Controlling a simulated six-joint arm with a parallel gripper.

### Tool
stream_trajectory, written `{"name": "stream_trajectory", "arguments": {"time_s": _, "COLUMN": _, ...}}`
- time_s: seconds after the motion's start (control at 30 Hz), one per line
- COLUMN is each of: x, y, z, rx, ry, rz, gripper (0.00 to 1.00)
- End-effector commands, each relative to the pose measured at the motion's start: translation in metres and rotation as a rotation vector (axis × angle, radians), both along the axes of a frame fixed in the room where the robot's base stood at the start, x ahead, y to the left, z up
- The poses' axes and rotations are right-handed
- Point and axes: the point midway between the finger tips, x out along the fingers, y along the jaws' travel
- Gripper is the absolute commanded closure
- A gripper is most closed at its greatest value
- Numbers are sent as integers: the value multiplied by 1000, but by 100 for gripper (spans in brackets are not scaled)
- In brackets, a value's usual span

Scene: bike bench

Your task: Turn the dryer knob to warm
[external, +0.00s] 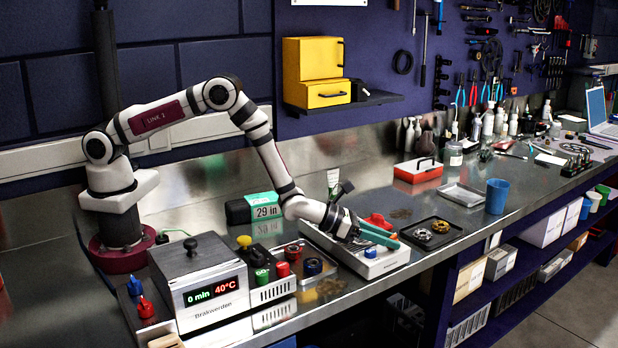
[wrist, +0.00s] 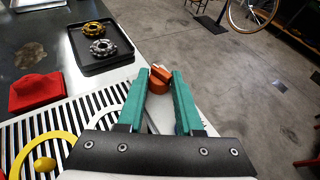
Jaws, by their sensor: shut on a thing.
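The dryer is most likely the white box with a slotted top (external: 385,265) near the front edge of the bench, under my gripper; its black-and-white slats (wrist: 60,125) show in the wrist view. An orange knob (wrist: 160,77) with a raised ridge sits between my teal fingertips at the box's far end. My gripper (wrist: 160,85) is shut on this knob. In the external view my gripper (external: 388,240) reaches down over the box and hides the knob. No setting marks around the knob are readable.
A black tray (external: 432,234) with gold and grey round parts lies just beyond the box. A blue cup (external: 497,197) stands farther right. The bench edge drops to the floor.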

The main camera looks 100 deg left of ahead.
Motion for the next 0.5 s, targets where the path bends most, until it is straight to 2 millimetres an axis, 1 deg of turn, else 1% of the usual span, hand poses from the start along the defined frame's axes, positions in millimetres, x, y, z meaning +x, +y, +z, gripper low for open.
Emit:
{"name": "stream_trajectory", "arguments": {"time_s": 0.43, "x": 1, "y": 1, "z": 1, "rx": 0, "ry": -4, "rz": -6, "gripper": 100}}
{"name": "stream_trajectory", "arguments": {"time_s": 0.47, "x": 1, "y": 1, "z": 1, "rx": 1, "ry": -4, "rz": -6, "gripper": 62}}
{"name": "stream_trajectory", "arguments": {"time_s": 0.5, "x": 1, "y": 1, "z": 1, "rx": 1, "ry": -4, "rz": -6, "gripper": 55}}
